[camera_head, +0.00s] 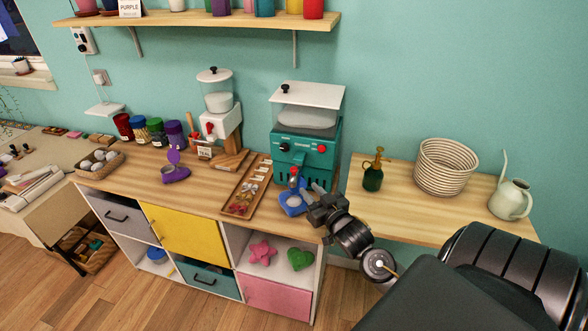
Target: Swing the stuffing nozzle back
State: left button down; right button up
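My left gripper is out of view.
A tray of small parts (246,187) lies left of the machine. A white dispenser (219,105) and jars (156,129) stand farther left. A green spray bottle (373,172), a woven basket (445,168) and a watering can (511,199) stand on the right-hand table.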

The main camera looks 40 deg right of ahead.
aim_at(296, 171)
jog(key=w+p, duration=0.1)
jog(key=w, duration=0.2)
jog(key=w+d, duration=0.1)
jog(key=w, duration=0.3)
jog(key=w+d+r+p, duration=0.1)
jog(key=w, duration=0.2)
jog(key=shift+w+p, duration=0.35)
grip_shut()
